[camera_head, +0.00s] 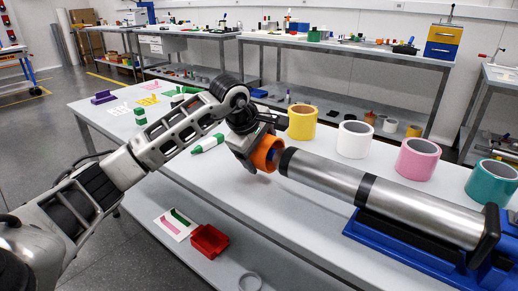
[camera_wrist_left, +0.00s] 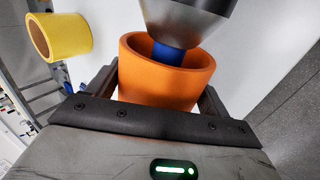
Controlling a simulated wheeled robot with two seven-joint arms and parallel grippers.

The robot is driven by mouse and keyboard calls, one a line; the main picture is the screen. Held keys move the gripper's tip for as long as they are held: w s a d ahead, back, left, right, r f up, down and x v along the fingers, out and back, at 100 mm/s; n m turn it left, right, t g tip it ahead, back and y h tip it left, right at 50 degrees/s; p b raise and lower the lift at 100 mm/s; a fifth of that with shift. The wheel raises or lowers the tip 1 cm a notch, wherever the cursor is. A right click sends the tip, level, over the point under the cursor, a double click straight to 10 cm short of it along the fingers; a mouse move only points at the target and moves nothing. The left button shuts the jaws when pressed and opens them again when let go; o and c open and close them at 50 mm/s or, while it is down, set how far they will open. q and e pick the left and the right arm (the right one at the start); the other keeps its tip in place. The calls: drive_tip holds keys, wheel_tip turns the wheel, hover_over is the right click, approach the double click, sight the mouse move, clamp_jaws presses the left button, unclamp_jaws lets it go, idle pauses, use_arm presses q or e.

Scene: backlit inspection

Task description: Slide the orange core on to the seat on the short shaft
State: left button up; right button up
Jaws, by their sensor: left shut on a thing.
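The orange core (camera_head: 267,155) is a short, wide ring. My left gripper (camera_head: 258,150) is shut on it at the free left end of the steel shaft (camera_head: 330,178). The left wrist view shows the orange core (camera_wrist_left: 165,82) between the two fingers, its opening facing the shaft. A blue tip (camera_wrist_left: 168,54) on the shaft's dark end (camera_wrist_left: 185,20) shows inside that opening. The core's rim surrounds the tip, with a visible gap; I cannot tell whether they touch. The shaft has black bands and lies in a blue base (camera_head: 410,250). My right gripper is not in view.
Yellow (camera_head: 302,122), white (camera_head: 354,140), pink (camera_head: 417,159) and teal (camera_head: 491,182) rings stand along the table behind the shaft. A green marker-like item (camera_head: 207,144) lies left of my gripper.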

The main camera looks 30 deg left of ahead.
sight(348, 184)
use_arm(q)
drive_tip(key=shift+s+d+p, duration=0.2)
drive_tip(key=shift+d+p, duration=0.15)
drive_tip(key=shift+d, duration=2.25)
drive_tip(key=shift+s+d+p, duration=0.2)
drive_tip(key=shift+d+p, duration=0.15)
drive_tip(key=shift+d, duration=2.6)
drive_tip(key=shift+d, duration=0.4)
drive_tip(key=shift+s+d, duration=0.15)
drive_tip(key=shift+d, duration=0.9)
drive_tip(key=shift+s+d, duration=0.1)
drive_tip(key=shift+d, duration=0.95)
drive_tip(key=shift+s+d+r, duration=0.1)
drive_tip(key=shift+d, duration=1.3)
drive_tip(key=shift+s+d, duration=0.1)
drive_tip(key=shift+d, duration=1.25)
drive_tip(key=shift+d, duration=0.1)
drive_tip(key=o, duration=1.1)
drive_tip(key=shift+c, duration=0.2)
